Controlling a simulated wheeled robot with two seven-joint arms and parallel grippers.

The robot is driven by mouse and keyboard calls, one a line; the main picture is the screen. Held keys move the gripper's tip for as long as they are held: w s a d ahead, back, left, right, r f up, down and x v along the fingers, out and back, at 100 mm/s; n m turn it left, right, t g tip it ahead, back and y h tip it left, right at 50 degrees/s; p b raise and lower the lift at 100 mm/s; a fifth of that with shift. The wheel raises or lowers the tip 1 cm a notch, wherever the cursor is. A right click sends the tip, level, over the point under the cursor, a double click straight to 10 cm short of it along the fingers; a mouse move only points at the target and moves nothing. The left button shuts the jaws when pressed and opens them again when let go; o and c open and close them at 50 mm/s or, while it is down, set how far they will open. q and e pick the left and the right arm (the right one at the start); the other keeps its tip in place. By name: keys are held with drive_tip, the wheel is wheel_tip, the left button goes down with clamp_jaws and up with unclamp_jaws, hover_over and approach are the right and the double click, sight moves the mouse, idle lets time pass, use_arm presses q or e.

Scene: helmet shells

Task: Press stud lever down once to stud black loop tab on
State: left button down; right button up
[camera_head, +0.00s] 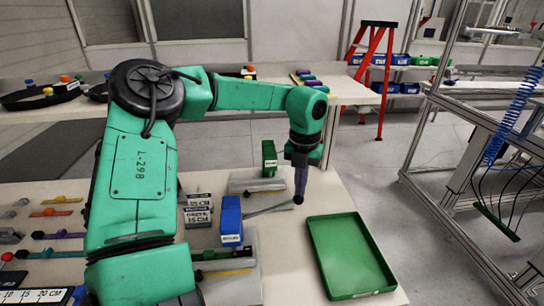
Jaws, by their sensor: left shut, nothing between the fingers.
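My left arm reaches in from the left across the table. Its gripper (300,185) points down, shut and empty, at the black knob (298,199) of a grey lever. The fingertips are at or just above the knob; I cannot tell whether they touch it. The lever's rod (270,208) slopes down left towards a blue block (231,217) on a grey base. A green block (269,157) stands on another grey base behind. I cannot make out the black loop tab; part of the fixture area is hidden or too small. My right gripper is not in view.
A green tray (350,255) lies right of the lever, with bare table (290,265) between. Labelled boxes (198,210) stand left of the blue block. Several coloured strips (56,212) lie at the far left. A back table (345,93) holds more parts.

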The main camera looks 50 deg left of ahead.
use_arm(q)
drive_tip(key=shift+r+p, duration=1.55)
drive_tip(key=shift+r, duration=1.25)
drive_tip(key=shift+f, duration=0.1)
